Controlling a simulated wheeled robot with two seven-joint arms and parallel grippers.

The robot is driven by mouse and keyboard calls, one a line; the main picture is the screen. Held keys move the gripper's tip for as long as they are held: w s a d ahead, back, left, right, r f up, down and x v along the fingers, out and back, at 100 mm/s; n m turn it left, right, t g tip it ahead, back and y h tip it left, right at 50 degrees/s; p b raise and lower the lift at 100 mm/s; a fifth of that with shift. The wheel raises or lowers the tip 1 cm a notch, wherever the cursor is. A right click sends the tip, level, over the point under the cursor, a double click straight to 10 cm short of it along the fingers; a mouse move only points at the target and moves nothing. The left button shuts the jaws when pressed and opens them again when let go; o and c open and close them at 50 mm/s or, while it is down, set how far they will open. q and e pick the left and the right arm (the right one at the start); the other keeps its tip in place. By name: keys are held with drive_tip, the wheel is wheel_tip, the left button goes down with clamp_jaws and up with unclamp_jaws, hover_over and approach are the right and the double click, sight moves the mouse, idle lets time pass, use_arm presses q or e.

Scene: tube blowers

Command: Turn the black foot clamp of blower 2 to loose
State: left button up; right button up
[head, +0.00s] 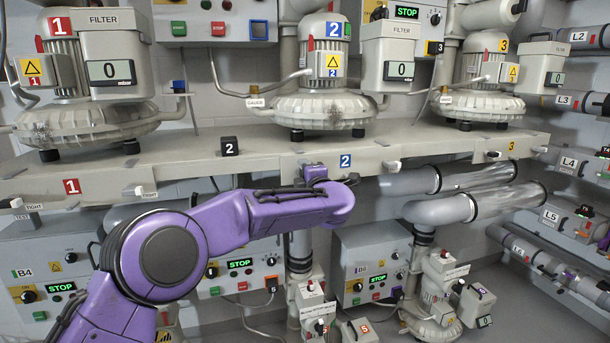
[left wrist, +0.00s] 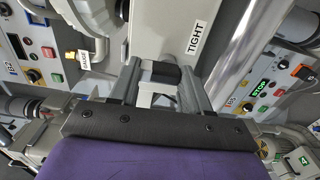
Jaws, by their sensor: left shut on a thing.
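Blower 2 (head: 322,108) stands on the shelf, marked with a blue 2. My left gripper (head: 316,170) is at the shelf's front edge below blower 2, just left of the blue 2 label (head: 345,161). In the left wrist view, my left gripper (left wrist: 158,88) has its two fingers on either side of a black-ended clamp handle (left wrist: 158,72) and is shut on it. A white TIGHT label (left wrist: 196,38) is on the shelf edge beside the handle. In the head view, my gripper and arm hide most of this clamp. My right gripper is not in view.
The pale shelf (head: 430,143) also carries blower 1 (head: 90,118) and blower 3 (head: 478,100). More clamp handles stick out along its front edge. Grey pipes (head: 480,208) run below on the right. Control boxes (head: 372,255) sit beneath. A black block marked 2 (head: 229,146) sits left of my gripper.

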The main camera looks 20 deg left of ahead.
use_arm(q)
drive_tip(key=o, duration=1)
drive_tip(key=shift+r, duration=0.15)
drive_tip(key=shift+o, duration=0.3)
drive_tip(key=shift+w, duration=0.1)
drive_tip(key=b+v, duration=0.3)
drive_tip(key=v, duration=0.7)
drive_tip(key=shift+d, duration=0.25)
